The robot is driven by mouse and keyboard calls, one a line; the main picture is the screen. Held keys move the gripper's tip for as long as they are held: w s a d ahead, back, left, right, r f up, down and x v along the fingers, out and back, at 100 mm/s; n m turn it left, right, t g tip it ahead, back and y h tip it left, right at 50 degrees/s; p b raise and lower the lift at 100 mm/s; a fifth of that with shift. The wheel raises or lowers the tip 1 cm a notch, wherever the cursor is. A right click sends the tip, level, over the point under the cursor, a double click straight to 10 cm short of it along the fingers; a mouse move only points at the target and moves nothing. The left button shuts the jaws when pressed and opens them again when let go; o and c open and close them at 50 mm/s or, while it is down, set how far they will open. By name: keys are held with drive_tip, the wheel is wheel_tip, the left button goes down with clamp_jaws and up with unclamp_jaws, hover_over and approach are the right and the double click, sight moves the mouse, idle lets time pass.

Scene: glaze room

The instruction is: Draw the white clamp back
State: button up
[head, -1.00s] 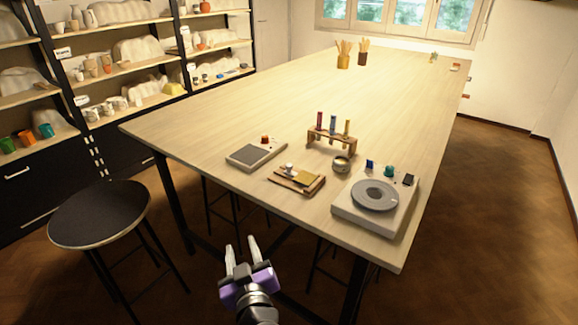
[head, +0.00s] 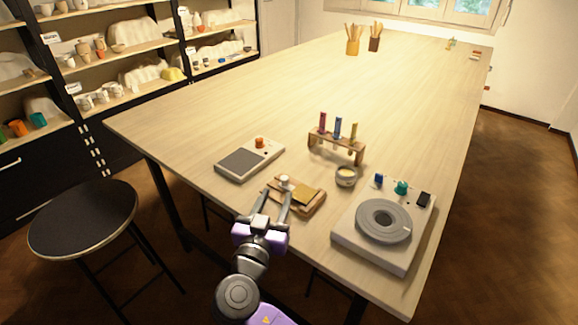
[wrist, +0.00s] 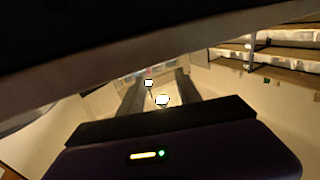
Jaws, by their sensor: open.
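The white clamp (head: 284,180) is a small pale knob on the left part of a wooden board (head: 316,208). A flat tan-yellow piece (head: 306,194) lies on the board to its right. My gripper (head: 277,191) is open. Its two fingers reach to the near left edge of the board, their tips close to the clamp, which shows between or just beyond them. I cannot tell whether they touch it. In the wrist view the two dark fingers (wrist: 160,92) stand apart, with a small bright white spot between them, probably the clamp's knob. The clamp's lower part is hidden.
A grey-topped device (head: 248,160) with an orange knob lies left of the board. A rack of coloured tubes (head: 337,143) and a small bowl (head: 346,177) stand behind it. A turntable (head: 384,222) is to the right. A black stool (head: 83,217) stands at the left.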

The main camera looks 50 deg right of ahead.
sight(283, 181)
drive_tip(key=shift+w+d, duration=0.3)
drive_tip(key=shift+d, duration=0.35)
drive_tip(key=p+x, duration=0.2)
drive_tip(key=x, duration=0.5)
clamp_jaws()
idle(0.9)
